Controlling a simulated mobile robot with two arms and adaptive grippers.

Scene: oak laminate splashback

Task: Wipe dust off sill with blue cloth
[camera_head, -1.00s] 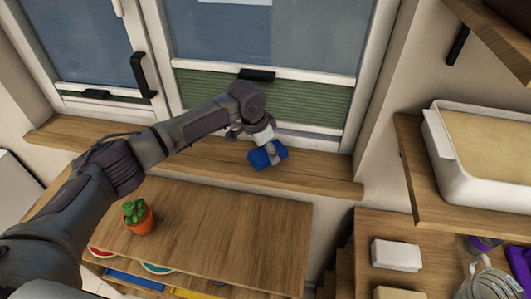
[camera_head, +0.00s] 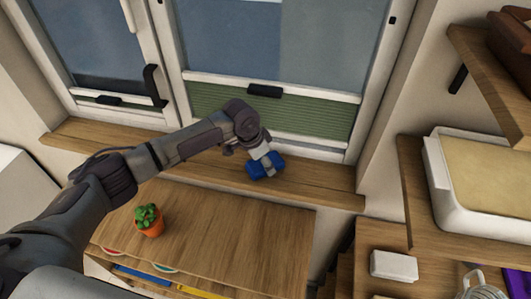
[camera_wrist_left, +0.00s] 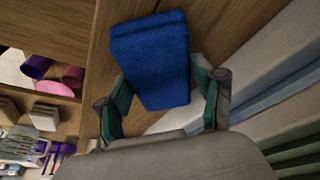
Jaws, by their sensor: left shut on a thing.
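The blue cloth (camera_head: 265,166) is a folded pad in my left gripper (camera_head: 263,160), at the wooden sill (camera_head: 315,184) under the window. In the left wrist view the cloth (camera_wrist_left: 152,60) sits between the two fingers of the left gripper (camera_wrist_left: 158,100), which is shut on it. The cloth appears to be on or very close to the sill, right of its middle; exact contact is hard to tell. No dust can be made out on the visible sill. My right gripper is not in view.
A potted plant (camera_head: 149,220) stands on the wooden cabinet top (camera_head: 230,235) below the sill. Window handles (camera_head: 264,91) project above the sill. At right are a shelf with a white tray (camera_head: 440,185) and a white block (camera_head: 394,265). The cabinet top's right part is clear.

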